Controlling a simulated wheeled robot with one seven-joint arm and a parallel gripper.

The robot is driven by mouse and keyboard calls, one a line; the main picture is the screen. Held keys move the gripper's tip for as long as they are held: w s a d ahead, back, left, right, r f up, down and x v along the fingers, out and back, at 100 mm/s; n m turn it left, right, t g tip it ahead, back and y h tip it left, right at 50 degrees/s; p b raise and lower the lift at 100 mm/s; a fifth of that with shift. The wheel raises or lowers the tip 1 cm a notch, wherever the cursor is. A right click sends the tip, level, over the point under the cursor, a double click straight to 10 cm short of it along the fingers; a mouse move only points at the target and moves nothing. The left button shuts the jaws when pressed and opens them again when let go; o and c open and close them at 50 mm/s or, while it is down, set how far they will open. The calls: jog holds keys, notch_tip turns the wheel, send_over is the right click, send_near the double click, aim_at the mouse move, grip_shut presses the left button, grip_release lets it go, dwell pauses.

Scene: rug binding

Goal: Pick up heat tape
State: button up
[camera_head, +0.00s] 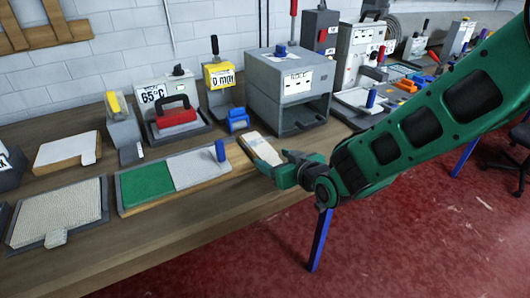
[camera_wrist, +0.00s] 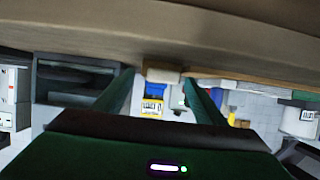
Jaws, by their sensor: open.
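A flat cream and tan piece (camera_head: 262,148) lies at the bench's front edge, right of the green and white board. It may be the heat tape, but I cannot read a label on it. My gripper (camera_head: 282,165) is open at its near right end. In the wrist view, which looks upside down, my gripper (camera_wrist: 158,80) has its two green fingers spread wide. A cream block end (camera_wrist: 162,74) shows in the gap between them, beyond the fingertips. I cannot tell whether a finger touches it.
The green and white board (camera_head: 146,186) with a blue knob lies to the left. A grey box machine (camera_head: 290,92) stands behind the piece. Red floor is open in front of the bench.

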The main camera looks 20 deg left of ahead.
jog(key=shift+c, duration=0.4)
jog(key=c, duration=1.1)
jog(key=shift+o, duration=0.2)
